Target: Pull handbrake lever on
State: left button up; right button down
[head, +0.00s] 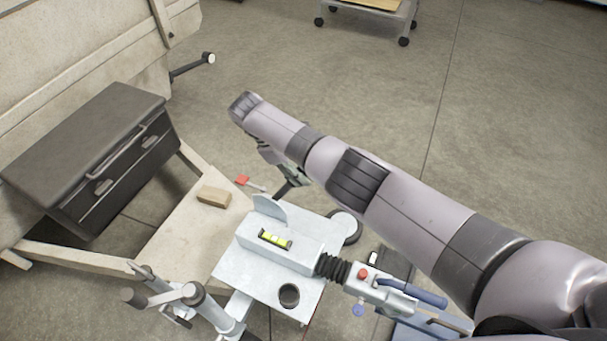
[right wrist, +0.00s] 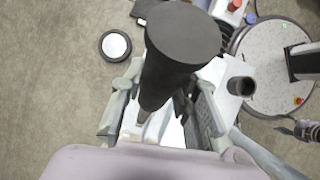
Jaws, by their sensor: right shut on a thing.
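The handbrake lever shows large in the right wrist view as a thick black grip (right wrist: 172,70), its round end towards the camera. My right gripper (right wrist: 164,112) has a finger on either side of the lever and is shut on it. In the head view, my right gripper (head: 277,160) is partly hidden under my right arm, and a dark part of the lever (head: 290,188) shows just below it. The lever's lower end is hidden. My left gripper does not show.
The grey drawbar plate (head: 230,268) carries a yellow spirit level (head: 275,239). The coupling with a blue handle (head: 425,294) lies right of it. A wooden block (head: 213,196) and dark toolbox (head: 85,155) are at left. A wheeled cart (head: 370,12) stands far back; floor between is clear.

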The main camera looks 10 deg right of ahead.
jog(key=shift+w+a+r, duration=0.1)
jog(key=shift+w+a, duration=0.05)
jog(key=shift+a, duration=0.05)
jog(key=c, duration=1.4)
grip_release()
jog(key=shift+o, duration=0.9)
jog(key=shift+d, duration=0.1)
jog(key=v, duration=0.7)
